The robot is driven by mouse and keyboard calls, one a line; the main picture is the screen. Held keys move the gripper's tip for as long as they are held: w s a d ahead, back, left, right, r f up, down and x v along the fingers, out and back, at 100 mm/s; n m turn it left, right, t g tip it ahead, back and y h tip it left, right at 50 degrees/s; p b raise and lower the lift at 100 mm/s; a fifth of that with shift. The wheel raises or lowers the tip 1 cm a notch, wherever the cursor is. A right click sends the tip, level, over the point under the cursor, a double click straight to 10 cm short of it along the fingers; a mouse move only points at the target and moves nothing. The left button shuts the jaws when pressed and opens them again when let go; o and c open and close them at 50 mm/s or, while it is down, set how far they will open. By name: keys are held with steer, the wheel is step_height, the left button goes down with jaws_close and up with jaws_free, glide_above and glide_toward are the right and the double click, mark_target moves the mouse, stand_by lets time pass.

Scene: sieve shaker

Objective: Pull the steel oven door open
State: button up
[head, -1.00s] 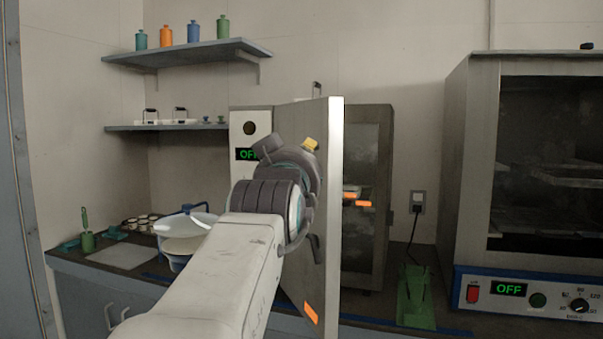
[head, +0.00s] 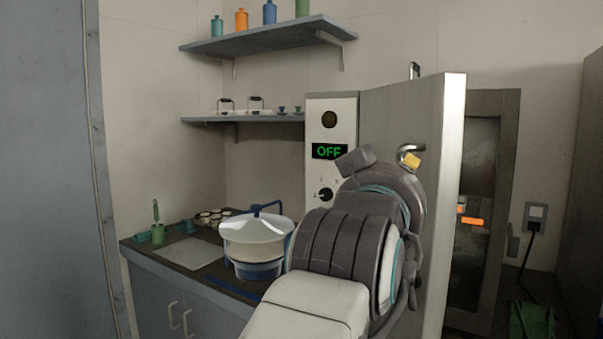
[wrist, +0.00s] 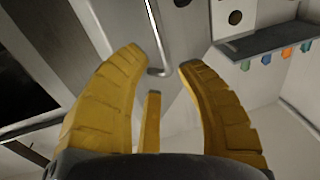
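The steel oven door (head: 400,105) stands swung out from the oven (head: 502,150), its pale edge towards me. Part of the dark interior shows to its right. Its bar handle (head: 407,149) is mostly hidden behind my wrist in the head view. In the wrist view the handle (wrist: 160,42) runs down to a bent end between and beyond the fingertips. My gripper (wrist: 163,60) has its yellow fingers spread, with a gap around the handle's end. Only one yellow fingertip shows in the head view. I cannot tell whether any finger touches the handle or door.
The oven's control panel (head: 331,125) reads OFF. A white-lidded pot (head: 256,230) stands on the counter (head: 150,255) left of the oven. Shelves (head: 270,43) hang above. A green object (head: 530,320) and a wall socket (head: 535,215) are at the right.

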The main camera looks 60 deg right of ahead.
steer(key=shift+w+d+f, duration=0.1)
steer(key=shift+w+d, duration=0.1)
steer(key=shift+d, duration=1)
steer(key=shift+w+d+f, duration=0.15)
steer(key=shift+d, duration=1.05)
steer(key=shift+w+d+f, duration=0.1)
steer(key=shift+w+d, duration=0.1)
steer(key=shift+d, duration=1)
steer(key=shift+c, duration=0.2)
jaws_close()
